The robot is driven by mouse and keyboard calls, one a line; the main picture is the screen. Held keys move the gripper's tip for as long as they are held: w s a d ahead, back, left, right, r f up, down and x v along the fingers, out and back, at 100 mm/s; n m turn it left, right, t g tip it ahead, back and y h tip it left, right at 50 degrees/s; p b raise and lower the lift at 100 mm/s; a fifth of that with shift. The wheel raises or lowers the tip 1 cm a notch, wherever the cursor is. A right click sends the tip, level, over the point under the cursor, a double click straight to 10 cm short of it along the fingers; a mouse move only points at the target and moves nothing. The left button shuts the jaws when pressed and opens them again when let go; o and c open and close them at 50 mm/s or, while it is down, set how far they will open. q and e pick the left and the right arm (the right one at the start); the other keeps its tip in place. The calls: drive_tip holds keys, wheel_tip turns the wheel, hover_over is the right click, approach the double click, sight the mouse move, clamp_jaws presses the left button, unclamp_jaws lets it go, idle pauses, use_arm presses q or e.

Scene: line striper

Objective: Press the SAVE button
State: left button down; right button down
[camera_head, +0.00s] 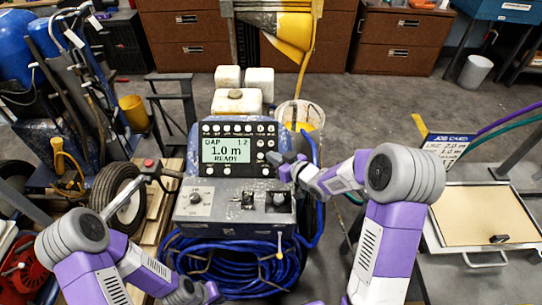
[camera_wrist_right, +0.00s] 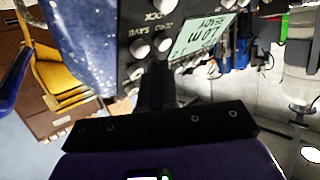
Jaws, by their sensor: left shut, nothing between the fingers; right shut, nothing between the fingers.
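The control box (camera_head: 232,150) faces me in the head view, with a lit screen (camera_head: 226,149) reading "1.0 m READY". Round white buttons surround the screen. In the right wrist view the panel appears upside down, with a SAVE label beside a white button (camera_wrist_right: 140,48). My right gripper (camera_head: 274,160) is shut and empty at the panel's right edge. Its dark fingers (camera_wrist_right: 158,74) are close to the buttons and cover part of the panel; I cannot tell whether they touch it. My left gripper (camera_head: 208,293) is shut and empty, low in front of the coiled hose.
A lower panel (camera_head: 235,203) with a knob and switches juts out below the screen. A blue hose coil (camera_head: 235,265) hangs beneath it. A black wheel (camera_head: 118,195) stands at left, and a framed tan board (camera_head: 485,222) lies at right.

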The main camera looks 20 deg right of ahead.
drive_tip(key=shift+w+f+b, duration=0.3)
drive_tip(key=shift+f+b, duration=0.05)
drive_tip(key=shift+w+d+f, duration=0.15)
drive_tip(key=shift+w+f, duration=0.1)
drive_tip(key=shift+f, duration=0.05)
idle(0.9)
idle(0.4)
drive_tip(key=shift+s+r, duration=0.55)
drive_tip(key=shift+r, duration=0.05)
drive_tip(key=shift+a+r, duration=0.1)
drive_tip(key=shift+a, duration=0.1)
drive_tip(key=s+r, duration=0.1)
drive_tip(key=s+a+r+p, duration=0.1)
drive_tip(key=s+r, duration=0.1)
drive_tip(key=shift+s+r, duration=0.2)
idle(1.7)
